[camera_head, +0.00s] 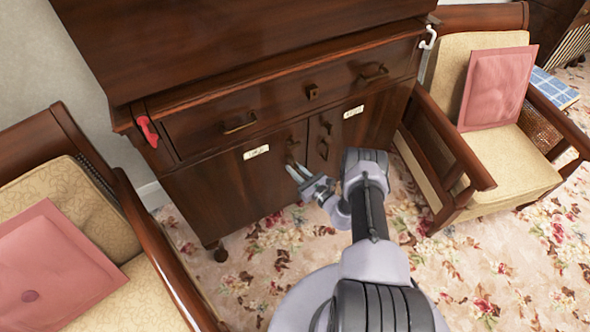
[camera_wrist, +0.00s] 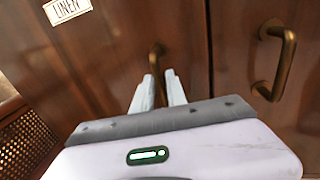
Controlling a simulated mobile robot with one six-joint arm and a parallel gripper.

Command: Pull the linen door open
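The linen door (camera_head: 222,188) is the left door of the dark wooden cabinet and looks closed. Its white label reading LINEN (camera_wrist: 67,9) shows in the wrist view. Its small brass handle (camera_wrist: 156,54) stands near the door's inner edge. My gripper (camera_head: 297,170) is at this handle, low in front of the doors. In the wrist view its two pale fingers (camera_wrist: 159,88) stand apart, with the handle at and between their tips. A narrow gap shows between the fingers, and I cannot tell whether they touch the handle.
The right door (camera_wrist: 250,45) has its own brass handle (camera_wrist: 280,60), close on the right. A drawer (camera_head: 290,97) is above. Armchairs with pink cushions flank the cabinet, left (camera_head: 85,215) and right (camera_head: 515,165). Flowered carpet (camera_head: 260,255) lies open in front.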

